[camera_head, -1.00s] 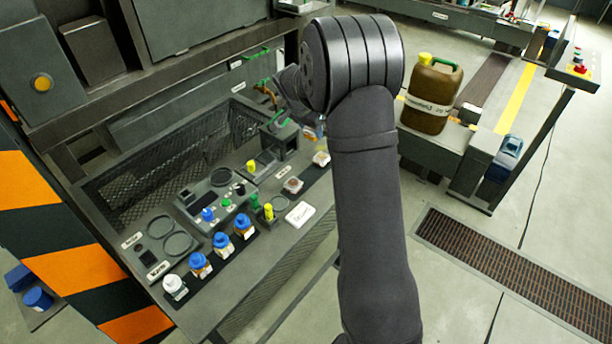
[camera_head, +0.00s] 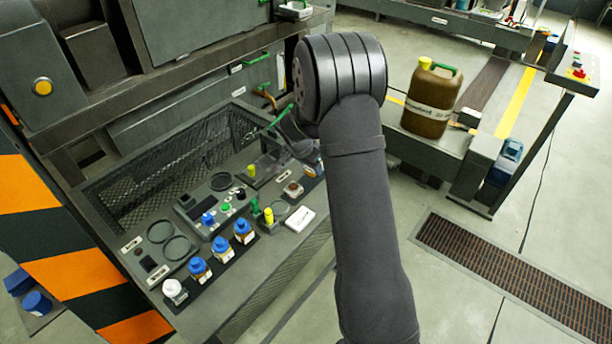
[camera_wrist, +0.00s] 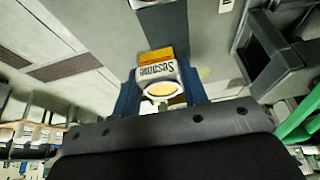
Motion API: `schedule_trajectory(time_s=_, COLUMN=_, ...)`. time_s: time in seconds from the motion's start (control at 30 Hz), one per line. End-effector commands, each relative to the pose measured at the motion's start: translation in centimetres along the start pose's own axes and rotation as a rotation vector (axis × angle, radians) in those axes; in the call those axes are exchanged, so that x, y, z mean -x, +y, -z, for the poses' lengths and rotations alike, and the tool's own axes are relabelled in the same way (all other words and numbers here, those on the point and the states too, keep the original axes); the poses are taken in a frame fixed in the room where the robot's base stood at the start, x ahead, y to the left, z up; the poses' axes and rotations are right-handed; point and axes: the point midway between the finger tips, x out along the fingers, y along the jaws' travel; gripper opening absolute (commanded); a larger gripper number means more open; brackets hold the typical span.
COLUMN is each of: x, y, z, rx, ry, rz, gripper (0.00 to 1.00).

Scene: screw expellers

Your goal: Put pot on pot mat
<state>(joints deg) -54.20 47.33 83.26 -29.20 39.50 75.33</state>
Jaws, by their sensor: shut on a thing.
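A small white pot with a yellow-orange label and dark lettering (camera_wrist: 160,72) is between the blue fingers of my gripper (camera_wrist: 157,78) in the wrist view. The fingers are shut on its sides. In the head view my arm hides most of the gripper and the held pot, above the right part of the work panel. A dark strip (camera_head: 188,296) on the panel's front bears a row of jars. Round ring outlines (camera_head: 180,249) lie behind it at the left. I cannot tell which surface is the pot mat.
Blue-capped jars (camera_head: 221,249) and a white-capped jar (camera_head: 174,291) stand along the front. A control box (camera_head: 215,206) with knobs sits behind them. A brown canister (camera_head: 431,100) stands on the right bench.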

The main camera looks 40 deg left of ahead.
Motion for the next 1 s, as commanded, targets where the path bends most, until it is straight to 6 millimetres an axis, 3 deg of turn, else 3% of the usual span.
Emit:
schedule_trajectory(time_s=0.1, x=-0.6, y=-1.2, z=-0.7, rx=0.000, ry=0.000, rz=0.000, gripper=0.13)
schedule_trajectory(time_s=0.27, x=-1.2, y=-1.6, z=-1.0, rx=-0.001, ry=0.000, rz=-0.001, gripper=0.13)
schedule_trajectory(time_s=0.5, x=-4.2, y=-1.5, z=-2.3, rx=-0.001, ry=-0.001, rz=-0.001, gripper=0.13)
schedule_trajectory(time_s=0.87, x=-4.6, y=-1.5, z=-2.4, rx=0.000, ry=0.000, rz=0.000, gripper=0.13)
schedule_trajectory(time_s=0.9, x=-4.7, y=-1.5, z=-2.5, rx=0.000, ry=0.000, rz=0.000, gripper=0.42)
schedule_trajectory(time_s=1.0, x=-4.7, y=-1.5, z=-2.4, rx=-0.001, ry=0.000, rz=0.000, gripper=0.61)
